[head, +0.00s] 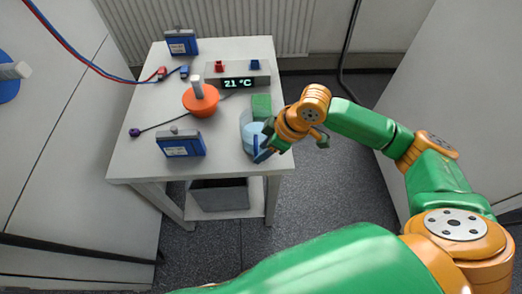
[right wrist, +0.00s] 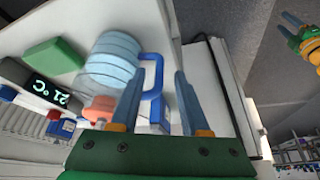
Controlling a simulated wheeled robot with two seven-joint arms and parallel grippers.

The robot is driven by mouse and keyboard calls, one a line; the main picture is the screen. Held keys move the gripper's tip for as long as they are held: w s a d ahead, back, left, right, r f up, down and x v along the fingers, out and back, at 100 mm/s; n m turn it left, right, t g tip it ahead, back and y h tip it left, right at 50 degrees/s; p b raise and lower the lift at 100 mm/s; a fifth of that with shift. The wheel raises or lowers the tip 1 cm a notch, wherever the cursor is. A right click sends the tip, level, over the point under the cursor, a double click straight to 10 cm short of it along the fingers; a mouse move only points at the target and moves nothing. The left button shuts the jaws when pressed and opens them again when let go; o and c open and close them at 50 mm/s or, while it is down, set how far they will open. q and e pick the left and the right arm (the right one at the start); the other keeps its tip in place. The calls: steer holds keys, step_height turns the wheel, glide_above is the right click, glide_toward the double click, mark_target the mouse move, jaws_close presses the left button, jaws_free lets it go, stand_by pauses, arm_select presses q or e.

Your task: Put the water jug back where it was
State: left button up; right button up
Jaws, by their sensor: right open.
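The water jug (head: 252,136) is pale blue and stands at the right edge of the white table, partly behind my right gripper. In the right wrist view the jug (right wrist: 112,60) shows ribbed sides and a blue handle (right wrist: 152,72). My right gripper (head: 273,148) is open at the handle. Its two fingers (right wrist: 160,85) are apart, with the handle's lower part seen between them. I see no firm hold on it. What looks like my left gripper (right wrist: 288,26) is small at the top right of the right wrist view; its jaws are unclear.
A green block (head: 261,106) is just behind the jug. A display box (head: 238,82) reads 21 °C. An orange round vessel (head: 201,101) and two blue boxes (head: 181,144) (head: 182,42) stand on the table (head: 140,95). A dark bin (head: 218,196) is below. Cables cross the left side.

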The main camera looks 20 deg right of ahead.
steer(key=v, duration=1)
